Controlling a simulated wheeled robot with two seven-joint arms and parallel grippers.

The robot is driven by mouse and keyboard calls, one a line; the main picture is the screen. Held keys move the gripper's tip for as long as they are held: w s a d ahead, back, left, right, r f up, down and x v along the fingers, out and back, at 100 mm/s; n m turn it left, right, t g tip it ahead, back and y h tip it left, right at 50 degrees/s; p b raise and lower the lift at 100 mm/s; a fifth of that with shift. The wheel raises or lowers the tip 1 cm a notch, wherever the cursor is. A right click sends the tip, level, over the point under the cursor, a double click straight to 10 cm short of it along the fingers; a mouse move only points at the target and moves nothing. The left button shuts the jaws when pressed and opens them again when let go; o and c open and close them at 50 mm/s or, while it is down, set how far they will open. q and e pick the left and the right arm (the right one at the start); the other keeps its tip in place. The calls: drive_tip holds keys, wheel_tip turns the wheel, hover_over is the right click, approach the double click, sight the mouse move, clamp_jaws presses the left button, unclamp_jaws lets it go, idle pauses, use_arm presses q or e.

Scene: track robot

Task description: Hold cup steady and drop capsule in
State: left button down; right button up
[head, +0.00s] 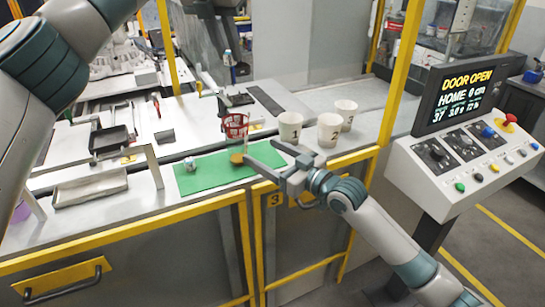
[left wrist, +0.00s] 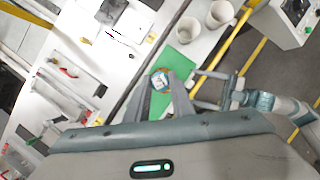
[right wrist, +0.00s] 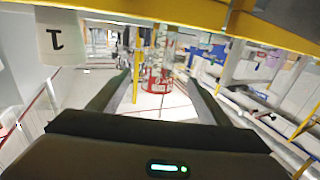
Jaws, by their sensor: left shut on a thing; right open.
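A clear cup with a red pattern (head: 236,126) stands at the back edge of the green mat. In the right wrist view the cup (right wrist: 157,76) is ahead between the open fingers. My right gripper (head: 252,148) is open, its fingertips near the cup's lower part; I cannot tell whether they touch it. My left gripper (left wrist: 158,76) is shut on a small white and teal capsule (left wrist: 160,80) in the left wrist view, above the bench. I cannot clearly make out this gripper in the head view.
The green mat (head: 212,182) bears a small silvery thing (head: 190,164) at its left. Numbered white cups 1 (head: 289,127), 2 (head: 329,130) and 3 (head: 346,112) stand to the right. A control panel (head: 465,155) is far right. A yellow rail edges the bench.

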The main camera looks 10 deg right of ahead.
sight(244, 142)
drive_tip(key=x, duration=0.9)
drive_tip(key=shift+w+a, duration=0.25)
drive_tip(key=shift+a, duration=0.05)
drive_tip(key=c, duration=1.3)
use_arm(q)
wheel_tip(244, 142, down, 8)
use_arm(e)
drive_tip(key=shift+o, duration=0.2)
